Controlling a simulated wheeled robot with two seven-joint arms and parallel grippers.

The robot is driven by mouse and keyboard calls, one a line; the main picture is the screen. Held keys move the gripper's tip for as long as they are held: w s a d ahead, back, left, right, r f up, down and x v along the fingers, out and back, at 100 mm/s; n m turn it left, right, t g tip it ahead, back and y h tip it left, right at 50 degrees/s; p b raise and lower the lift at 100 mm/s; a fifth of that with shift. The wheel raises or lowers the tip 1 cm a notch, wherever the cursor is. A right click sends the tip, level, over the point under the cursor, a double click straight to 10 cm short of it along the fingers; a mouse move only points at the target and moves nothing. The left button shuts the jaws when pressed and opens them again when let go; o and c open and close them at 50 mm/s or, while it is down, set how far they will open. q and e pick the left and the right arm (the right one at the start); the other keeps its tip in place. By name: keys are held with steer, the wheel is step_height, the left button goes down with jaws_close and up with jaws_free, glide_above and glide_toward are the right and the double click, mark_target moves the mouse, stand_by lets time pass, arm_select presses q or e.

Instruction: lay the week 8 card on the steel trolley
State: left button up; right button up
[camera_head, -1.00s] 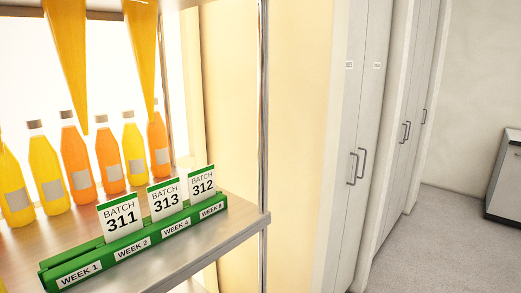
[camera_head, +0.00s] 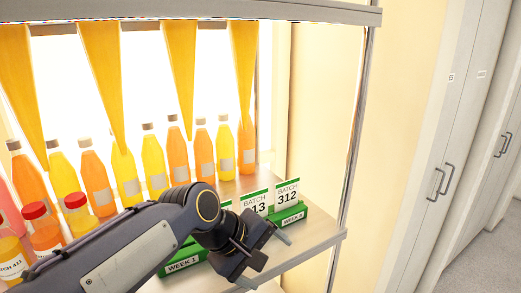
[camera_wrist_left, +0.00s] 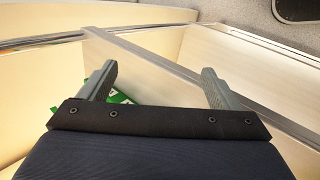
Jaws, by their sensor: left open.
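The week 8 card, reading BATCH 312 (camera_head: 287,194), stands upright at the right end of the green rack (camera_head: 177,256) on the shelf. A BATCH 313 card (camera_head: 256,203) stands to its left, partly covered by my arm. My left gripper (camera_head: 264,259) is in front of the rack, below and left of the 312 card, apart from it. In the left wrist view its fingers (camera_wrist_left: 159,85) are spread with no card between them; a green strip (camera_wrist_left: 120,97) shows beside the left finger. My arm hides the rack's middle. The steel trolley and my right gripper are not in view.
Juice bottles (camera_head: 97,185) line the shelf behind the rack, and red-capped bottles (camera_head: 41,228) stand at left. A metal post (camera_head: 353,130) rises at the shelf's right corner. An upper shelf edge (camera_head: 250,10) runs above. Tall cabinets (camera_head: 455,140) stand at right.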

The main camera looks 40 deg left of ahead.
arm_select(q)
steer(key=w+a+r+n+t, duration=0.1)
steer(key=w+a+r+n, duration=0.5)
steer(key=n, duration=0.3)
steer(key=n+t, duration=0.1)
steer(key=n, duration=0.7)
glide_toward(282, 183)
steer(key=shift+w+f+h, duration=0.3)
steer(key=shift+w+f, duration=0.3)
steer(key=shift+f, duration=0.2)
steer(key=shift+w+a, duration=0.1)
steer(key=shift+w, duration=0.05)
steer(key=shift+w+f, duration=0.2)
steer(key=shift+f, duration=0.05)
steer(key=x, duration=0.6)
steer(key=shift+w+d, duration=0.25)
steer(key=shift+x, duration=0.8)
jaws_close()
